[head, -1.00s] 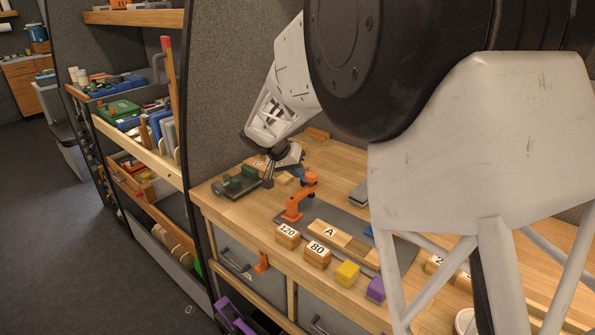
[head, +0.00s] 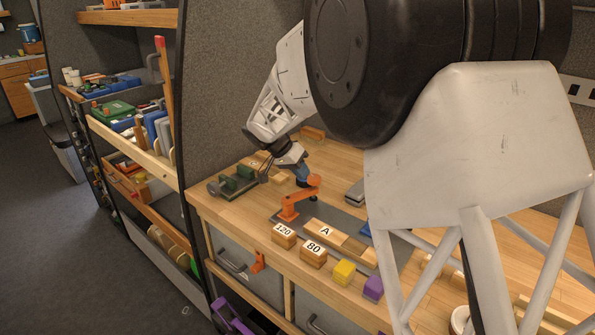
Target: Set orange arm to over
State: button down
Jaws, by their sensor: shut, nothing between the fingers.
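The orange arm (head: 297,201) is a small jointed model on the grey mat (head: 345,221) near the bench's left front. Its base stands on the mat and its upper link reaches up and to the right. My gripper (head: 265,171) is behind and to the left of it, above the bench beside the green and grey vise-like piece (head: 232,182). The gripper is shut and empty, apart from the orange arm. The fingertips are small and hard to make out.
Wooden blocks marked 120 (head: 284,235), 80 (head: 313,253) and A (head: 326,231) lie in front and to the right. A yellow block (head: 344,272) and a purple block (head: 373,288) sit near the front edge. My arm hides much of the bench's right side.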

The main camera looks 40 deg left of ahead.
aim_at(313, 183)
jog(key=d+m+g, duration=0.1)
jog(key=m, duration=0.1)
jog(key=d+m+h, duration=0.1)
jog(key=shift+d+m+g, duration=0.25)
jog(key=shift+m+g, duration=0.15)
jog(key=d+m+g, duration=0.1)
jog(key=s+d+m+g+h, duration=0.1)
jog(key=m, duration=0.1)
jog(key=shift+d+m, duration=0.1)
jog(key=shift+m, duration=0.2)
jog(key=m+g, duration=0.1)
jog(key=s+d+m+g, duration=0.1)
jog(key=m, duration=0.1)
jog(key=s+d+m+g, duration=0.1)
jog(key=m, duration=0.1)
jog(key=shift+s+d, duration=0.1)
jog(key=shift+d, duration=0.15)
jog(key=shift+s+d+g, duration=0.25)
jog(key=shift+s+g, duration=0.05)
jog(key=shift+s, duration=0.25)
